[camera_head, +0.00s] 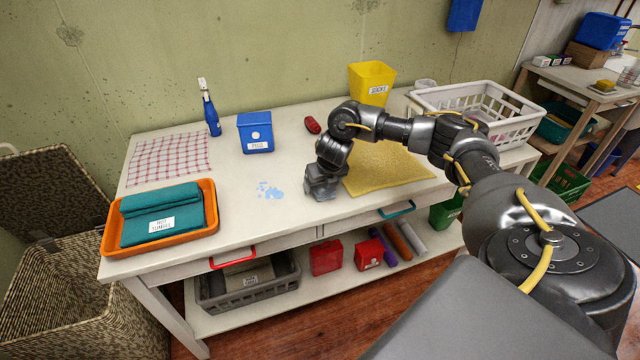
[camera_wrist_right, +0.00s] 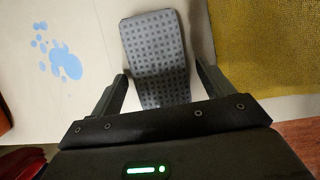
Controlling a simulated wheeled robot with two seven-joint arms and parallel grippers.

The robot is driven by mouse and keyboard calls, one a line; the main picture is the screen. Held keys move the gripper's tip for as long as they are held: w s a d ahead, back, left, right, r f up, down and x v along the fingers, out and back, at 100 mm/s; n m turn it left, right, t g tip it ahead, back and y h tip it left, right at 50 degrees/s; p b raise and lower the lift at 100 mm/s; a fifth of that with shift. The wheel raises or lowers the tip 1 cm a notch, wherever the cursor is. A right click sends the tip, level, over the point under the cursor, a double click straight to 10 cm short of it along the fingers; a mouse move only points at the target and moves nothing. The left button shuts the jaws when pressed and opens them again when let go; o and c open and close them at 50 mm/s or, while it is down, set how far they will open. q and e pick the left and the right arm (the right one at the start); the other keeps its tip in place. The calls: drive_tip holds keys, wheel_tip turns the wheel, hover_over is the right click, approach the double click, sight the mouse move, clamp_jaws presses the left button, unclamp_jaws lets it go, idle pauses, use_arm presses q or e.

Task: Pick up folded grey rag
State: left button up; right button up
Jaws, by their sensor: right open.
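The folded grey rag (camera_wrist_right: 155,55) shows in the right wrist view as a narrow grey strip with a dark dotted pattern, lying on the white table top. My right gripper (camera_wrist_right: 163,82) is open, with one finger on each side of the rag's near part. In the head view my right gripper (camera_head: 322,188) is low over the table and points down, and it mostly hides the rag there. My left gripper is not in view.
A yellow mat (camera_head: 388,168) lies right of my right gripper, and a blue spill (camera_head: 269,190) lies left of it. An orange tray (camera_head: 110,243) with a teal cloth (camera_head: 160,222) sits at the left. A blue box (camera_head: 255,133) and yellow bin (camera_head: 371,83) stand behind.

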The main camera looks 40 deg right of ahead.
drive_tip(key=shift+w+f, duration=0.1)
drive_tip(key=shift+f, duration=0.15)
drive_tip(key=shift+c, duration=0.4)
drive_tip(key=c, duration=1)
